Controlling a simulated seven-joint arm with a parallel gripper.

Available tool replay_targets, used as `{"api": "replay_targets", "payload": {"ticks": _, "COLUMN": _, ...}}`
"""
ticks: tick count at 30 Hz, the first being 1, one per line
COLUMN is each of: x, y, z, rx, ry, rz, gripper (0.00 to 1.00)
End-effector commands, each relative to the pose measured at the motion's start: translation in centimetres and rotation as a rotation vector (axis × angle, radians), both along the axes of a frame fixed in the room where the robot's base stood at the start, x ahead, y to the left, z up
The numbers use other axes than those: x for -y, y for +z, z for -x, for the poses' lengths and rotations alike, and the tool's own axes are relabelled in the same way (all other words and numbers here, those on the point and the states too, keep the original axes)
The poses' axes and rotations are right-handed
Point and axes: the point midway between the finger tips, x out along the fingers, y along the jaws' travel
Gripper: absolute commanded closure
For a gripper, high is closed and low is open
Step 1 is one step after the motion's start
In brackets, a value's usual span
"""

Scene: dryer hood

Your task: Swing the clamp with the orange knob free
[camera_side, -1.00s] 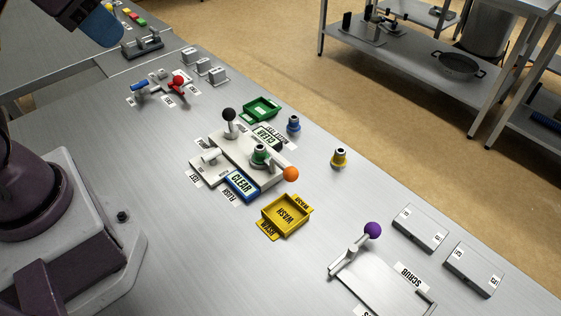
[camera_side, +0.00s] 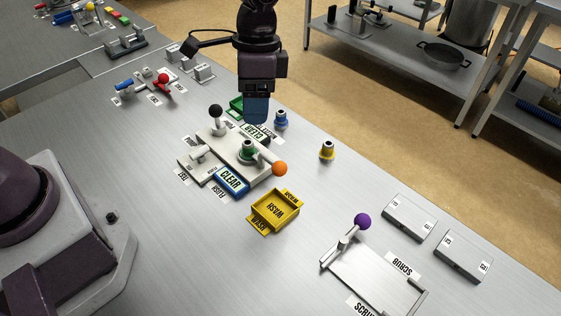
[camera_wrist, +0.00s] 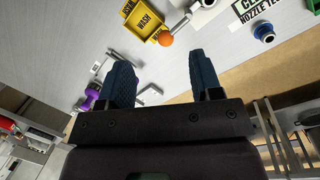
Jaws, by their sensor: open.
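The clamp's orange knob (camera_side: 280,168) sits at the end of a light bar on the right side of a grey plate (camera_side: 215,140). The bar lies across the plate's right end, beside a green-ringed nozzle (camera_side: 247,148). In the wrist view the orange knob (camera_wrist: 165,40) is beyond my fingers, near the yellow tray. My gripper (camera_side: 256,118) points down above the far side of the plate, apart from the knob. In the wrist view its blue fingers (camera_wrist: 163,75) are spread with nothing between them.
A black-knobbed lever (camera_side: 215,111) stands at the plate's far left. Blue (camera_side: 281,119) and yellow (camera_side: 327,150) nozzles stand right. A purple-knobbed clamp (camera_side: 362,221) is nearer.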

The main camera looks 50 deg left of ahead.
Motion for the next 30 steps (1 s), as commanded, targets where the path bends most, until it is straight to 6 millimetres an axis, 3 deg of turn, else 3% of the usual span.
{"api": "replay_targets", "payload": {"ticks": 1, "x": 0.9, "y": -1.4, "z": -0.9, "rx": -0.02, "ry": -0.051, "rz": 0.023, "gripper": 0.41}}
{"api": "replay_targets", "payload": {"ticks": 4, "x": 2.2, "y": -2.6, "z": -2.6, "rx": -0.023, "ry": -0.154, "rz": 0.068, "gripper": 0.41}}
{"api": "replay_targets", "payload": {"ticks": 7, "x": 2.8, "y": -1.4, "z": -4.4, "rx": 0.024, "ry": -0.253, "rz": 0.094, "gripper": 0.41}}
{"api": "replay_targets", "payload": {"ticks": 14, "x": 2.7, "y": -2.4, "z": -4.0, "rx": 0.02, "ry": -0.321, "rz": 0.1, "gripper": 0.41}}
{"api": "replay_targets", "payload": {"ticks": 30, "x": 3.8, "y": -12.3, "z": -2.3, "rx": 0.018, "ry": -0.318, "rz": 0.099, "gripper": 0.41}}
